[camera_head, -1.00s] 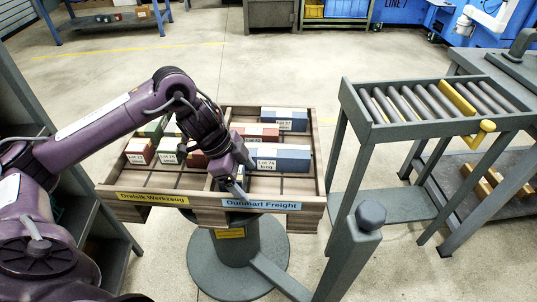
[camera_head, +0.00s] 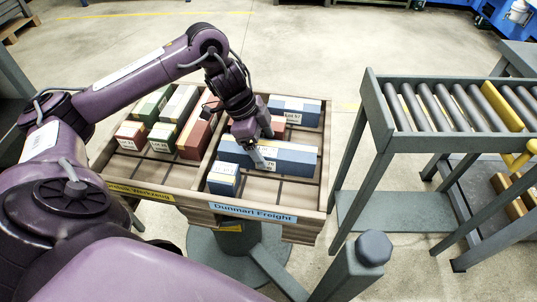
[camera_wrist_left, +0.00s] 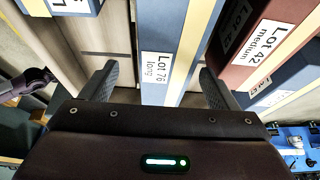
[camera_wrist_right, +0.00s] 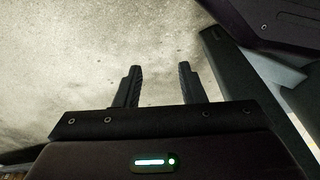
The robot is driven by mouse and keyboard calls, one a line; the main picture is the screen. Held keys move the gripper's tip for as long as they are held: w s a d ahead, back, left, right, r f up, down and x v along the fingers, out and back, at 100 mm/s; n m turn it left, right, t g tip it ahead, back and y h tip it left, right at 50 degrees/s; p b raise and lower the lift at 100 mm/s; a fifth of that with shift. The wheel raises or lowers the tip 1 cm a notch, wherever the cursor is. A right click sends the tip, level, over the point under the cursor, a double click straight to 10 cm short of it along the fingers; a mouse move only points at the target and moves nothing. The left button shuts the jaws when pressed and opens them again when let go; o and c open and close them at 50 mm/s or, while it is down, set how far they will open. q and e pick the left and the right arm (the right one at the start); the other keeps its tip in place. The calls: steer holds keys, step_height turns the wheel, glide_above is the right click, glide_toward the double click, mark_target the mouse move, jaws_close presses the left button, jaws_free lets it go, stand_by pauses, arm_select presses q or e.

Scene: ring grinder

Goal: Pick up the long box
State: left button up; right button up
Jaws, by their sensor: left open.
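The long box is blue with a yellowish stripe and a "Lot 76 long" label; it lies (camera_head: 298,158) in the right compartment of the wooden tray. My left gripper (camera_head: 258,157) is open just above it, pointing down, and hides part of it in the head view. In the left wrist view the long box (camera_wrist_left: 167,28) runs between the two spread fingers of the left gripper (camera_wrist_left: 158,84), apart from both as far as I can tell. My right gripper (camera_wrist_right: 160,86) is open and empty above the bare floor in the right wrist view.
A red "Lot 42 medium" box (camera_wrist_left: 262,30) lies close by. Another blue box (camera_head: 298,108) lies behind. A roller conveyor (camera_head: 450,105) stands right.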

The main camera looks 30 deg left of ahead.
mark_target(268, 147)
arm_select(q)
steer(key=x, duration=0.2)
steer(key=b+x, duration=0.1)
steer(key=x, duration=0.1)
steer(key=shift+w+a+f, duration=0.1)
steer(key=shift+w+a, duration=0.2)
steer(key=shift+d+f, duration=0.2)
steer(key=shift+f, duration=0.15)
arm_select(e)
steer(key=r, duration=0.1)
steer(key=w+a+r, duration=0.1)
steer(key=w+r, duration=0.1)
steer(key=r, duration=0.1)
steer(key=shift+a+r, duration=0.1)
steer(key=shift+a, duration=0.1)
arm_select(q)
steer(key=c, duration=1.7)
steer(key=shift+w+r, duration=0.1)
steer(key=shift+w, duration=0.05)
steer(key=shift+c, duration=0.3)
